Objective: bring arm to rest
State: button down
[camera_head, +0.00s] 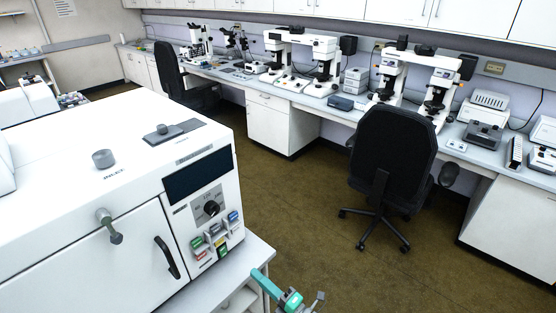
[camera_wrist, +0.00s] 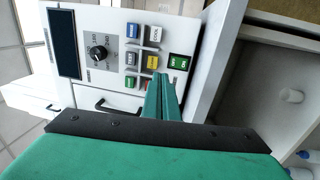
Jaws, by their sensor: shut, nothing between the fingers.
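My gripper (camera_wrist: 168,78) is shut and empty in the wrist view, its green fingers pressed together. It also shows in the head view (camera_head: 257,273) at the bottom edge, in front of the white machine (camera_head: 95,165) and apart from its panel as far as I can tell. The rest of my arm is mostly out of view. In the wrist view the fingertips overlap the lower part of the machine's button panel (camera_wrist: 118,58), which has a black knob (camera_wrist: 98,53), a dark display (camera_wrist: 64,45) and several coloured buttons. The machine's door with its black handle (camera_head: 167,258) looks closed.
The machine stands on a white table (camera_head: 262,251) with shelving beneath. A black office chair (camera_head: 390,150) stands to the right. A long bench along the back wall carries several microscopes (camera_head: 325,50). The brown floor (camera_head: 300,220) between is clear.

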jog(key=s+d+r+m+t+h, duration=0.1)
jog(key=s+d+m+h, duration=0.2)
jog(key=s+m, duration=0.6)
jog(key=s+d+r+m+t+h, duration=0.1)
jog(key=s+d+m+h, duration=0.2)
jog(key=s+m+h, duration=0.4)
jog(key=s+d+r+m+t+h, duration=0.1)
jog(key=s+d+m+h, duration=0.2)
jog(key=s+m, duration=0.9)
jog(key=s+h, duration=0.2)
jog(key=s, duration=0.7)
jog(key=shift+s+d+r+t+h, duration=0.2)
jog(key=shift+s+t+h, duration=0.1)
jog(key=shift+s, duration=0.1)
